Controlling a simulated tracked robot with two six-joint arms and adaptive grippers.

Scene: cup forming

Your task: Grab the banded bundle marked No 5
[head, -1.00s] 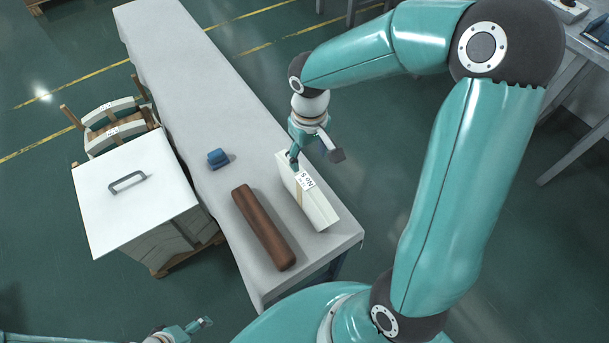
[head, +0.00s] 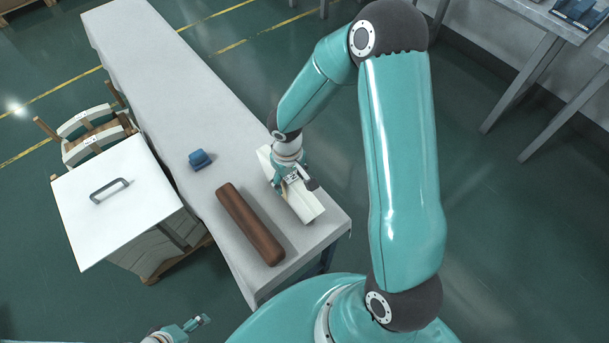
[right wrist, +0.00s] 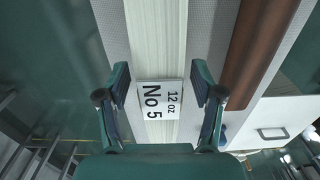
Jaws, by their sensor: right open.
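The white banded bundle marked No 5 (head: 308,207) lies on the grey table near its front right edge. In the right wrist view its label (right wrist: 160,98), reading "12 oz No 5", sits between my fingers. My right gripper (head: 292,184) is over the bundle and hides its middle. In the right wrist view the right gripper (right wrist: 160,90) is open, with one finger on each side of the bundle and a gap on both sides. My left gripper (head: 200,322) is low at the bottom left, away from the table; its jaws are too small to judge.
A brown roll (head: 250,225) lies close beside the bundle on its left. A small blue object (head: 200,159) lies farther back on the table (head: 150,70). The table's far part is clear.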

